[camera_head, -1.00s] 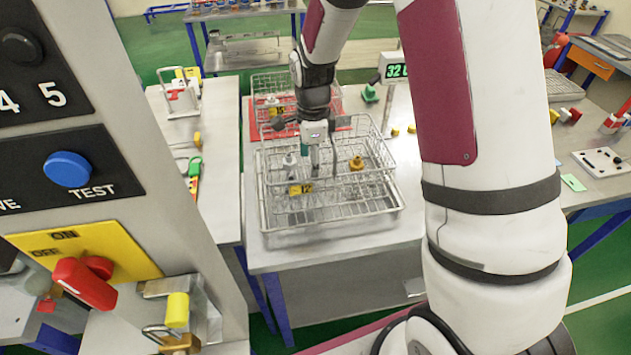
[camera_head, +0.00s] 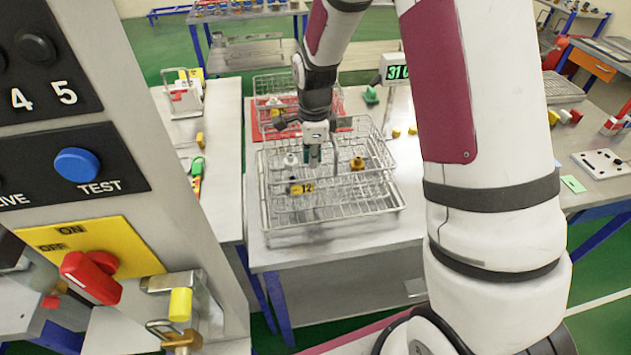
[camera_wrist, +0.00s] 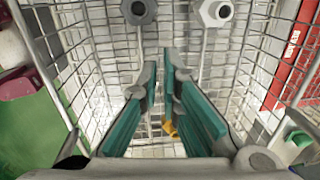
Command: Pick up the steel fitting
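A pale grey fitting (camera_head: 290,160) stands in the near wire basket (camera_head: 330,215), left of my gripper (camera_head: 313,160). In the wrist view, two hex-topped pieces stand at the top edge: a darker grey one (camera_wrist: 138,11) and a lighter silvery one (camera_wrist: 214,12). I cannot tell for sure which is the steel fitting. A brass-coloured fitting (camera_head: 357,164) stands to the right in the same basket. My gripper (camera_wrist: 160,65) points into the basket with its teal fingers apart, and nothing shows held between them. The fittings' lower parts are hard to make out.
A yellow "12" tag (camera_head: 301,187) is on the basket. Its wire walls surround the gripper's space. A second basket on a red mat (camera_head: 272,127) stands behind. A scale display (camera_head: 397,72) reads about 31. A switch panel (camera_head: 75,170) stands close at left.

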